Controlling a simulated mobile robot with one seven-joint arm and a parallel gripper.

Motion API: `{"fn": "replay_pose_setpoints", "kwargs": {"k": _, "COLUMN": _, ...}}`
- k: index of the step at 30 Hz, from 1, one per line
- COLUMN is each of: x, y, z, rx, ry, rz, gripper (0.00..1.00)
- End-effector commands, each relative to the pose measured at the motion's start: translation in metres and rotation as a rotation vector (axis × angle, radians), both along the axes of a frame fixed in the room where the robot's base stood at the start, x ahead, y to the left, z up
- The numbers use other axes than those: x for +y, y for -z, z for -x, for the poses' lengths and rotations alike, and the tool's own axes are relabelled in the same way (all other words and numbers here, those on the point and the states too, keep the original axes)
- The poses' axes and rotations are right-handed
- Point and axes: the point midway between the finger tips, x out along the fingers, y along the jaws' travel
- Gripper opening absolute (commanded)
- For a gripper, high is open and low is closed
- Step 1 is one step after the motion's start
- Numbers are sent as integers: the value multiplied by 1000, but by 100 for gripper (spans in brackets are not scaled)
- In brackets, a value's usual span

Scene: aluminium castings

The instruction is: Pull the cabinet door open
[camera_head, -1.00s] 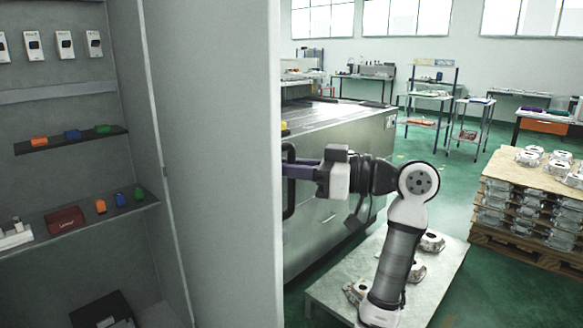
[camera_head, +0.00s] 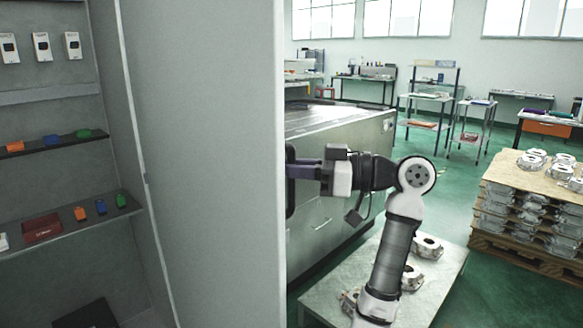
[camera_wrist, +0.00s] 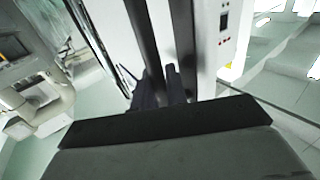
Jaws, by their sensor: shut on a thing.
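The grey cabinet door (camera_head: 210,170) stands swung open toward me and fills the left middle of the head view, edge to the right. A dark handle (camera_head: 290,180) sits on its far face, just past the door's right edge. My gripper (camera_head: 296,171) reaches in from the right and is shut on the handle. In the wrist view my gripper's two fingers (camera_wrist: 160,88) close around a dark vertical bar. The open cabinet (camera_head: 50,200) shows its inside at the left. The door hides part of the handle in the head view.
Inside the cabinet are shelves (camera_head: 75,225) with small coloured items and a red box. A low table (camera_head: 330,297) with metal castings stands beneath my arm. A large grey machine (camera_head: 345,150) stands behind my gripper. A pallet of castings (camera_head: 520,200) is at the right. Green floor lies between.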

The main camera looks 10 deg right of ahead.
Motion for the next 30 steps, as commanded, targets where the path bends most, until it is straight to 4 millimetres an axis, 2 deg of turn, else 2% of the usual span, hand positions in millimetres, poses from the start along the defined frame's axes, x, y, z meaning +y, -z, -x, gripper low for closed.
{"fn": "replay_pose_setpoints", "kwargs": {"k": 9, "x": 0, "y": 2, "z": 0, "rx": 4, "ry": -1, "rz": 2, "gripper": 0}}
{"fn": "replay_pose_setpoints", "kwargs": {"k": 10, "x": 0, "y": 2, "z": 0, "rx": 4, "ry": -1, "rz": 2, "gripper": 18}}
{"fn": "replay_pose_setpoints", "kwargs": {"k": 13, "x": 0, "y": 1, "z": 0, "rx": 4, "ry": 0, "rz": 2, "gripper": 31}}
{"fn": "replay_pose_setpoints", "kwargs": {"k": 14, "x": 0, "y": 1, "z": 0, "rx": 4, "ry": 0, "rz": 1, "gripper": 33}}
{"fn": "replay_pose_setpoints", "kwargs": {"k": 23, "x": -2, "y": 1, "z": 1, "rx": 1, "ry": 1, "rz": 1, "gripper": 33}}
{"fn": "replay_pose_setpoints", "kwargs": {"k": 26, "x": -11, "y": 2, "z": 4, "rx": 1, "ry": 3, "rz": 1, "gripper": 33}}
{"fn": "replay_pose_setpoints", "kwargs": {"k": 30, "x": -36, "y": 3, "z": 12, "rx": 1, "ry": 3, "rz": 1, "gripper": 33}}
